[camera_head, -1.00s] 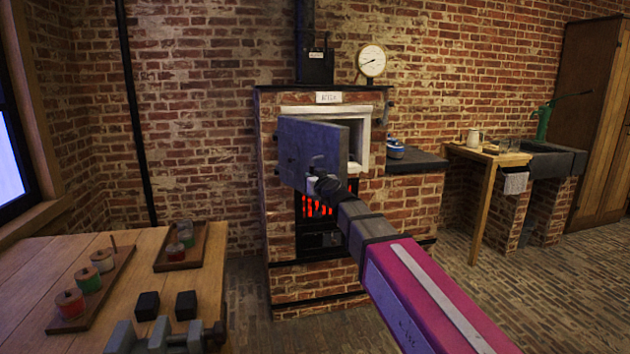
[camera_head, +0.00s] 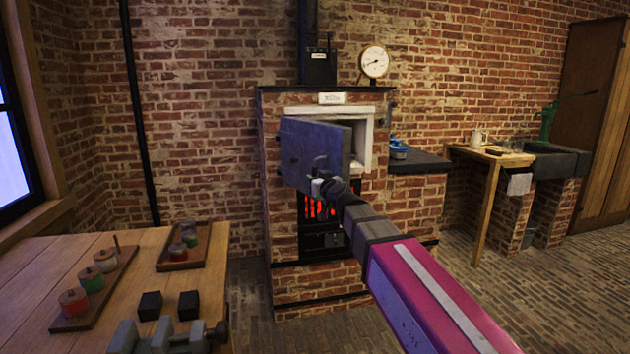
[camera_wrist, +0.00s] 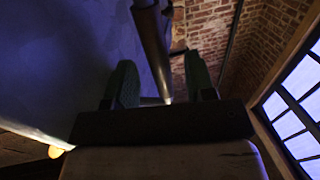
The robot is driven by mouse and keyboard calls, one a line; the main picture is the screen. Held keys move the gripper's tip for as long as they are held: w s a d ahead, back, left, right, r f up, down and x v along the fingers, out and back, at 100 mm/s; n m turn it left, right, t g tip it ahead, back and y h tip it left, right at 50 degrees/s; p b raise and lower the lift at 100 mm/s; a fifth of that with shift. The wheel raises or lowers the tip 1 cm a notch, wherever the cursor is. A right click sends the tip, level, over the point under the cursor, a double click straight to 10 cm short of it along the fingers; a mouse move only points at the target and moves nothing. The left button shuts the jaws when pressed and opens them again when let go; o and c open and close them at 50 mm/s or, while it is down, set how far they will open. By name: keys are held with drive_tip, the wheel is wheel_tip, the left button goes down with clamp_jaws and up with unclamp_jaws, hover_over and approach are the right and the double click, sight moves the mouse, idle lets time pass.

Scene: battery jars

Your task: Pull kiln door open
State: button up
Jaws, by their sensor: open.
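The kiln door (camera_head: 312,150) is a grey metal slab that stands partly open, swung out from the kiln's pale frame (camera_head: 366,145). Part of the bright opening shows to the right of it. My gripper (camera_head: 322,180) is at the lower front of the door, by its handle. In the wrist view my gripper (camera_wrist: 160,85) is open, with one dark green finger on each side of the metal bar handle (camera_wrist: 152,45). I cannot tell whether either finger touches the bar. The door face (camera_wrist: 60,60) fills the left of that view.
The brick kiln (camera_head: 400,205) has a glowing red grate (camera_head: 315,207) below the door. A wooden bench (camera_head: 40,270) with jars and a vise (camera_head: 170,338) stands at left. A dark side shelf (camera_head: 418,163) is at right. The brick floor between bench and kiln is clear.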

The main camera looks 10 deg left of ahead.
drive_tip(key=v, duration=0.9)
drive_tip(key=shift+c, duration=0.3)
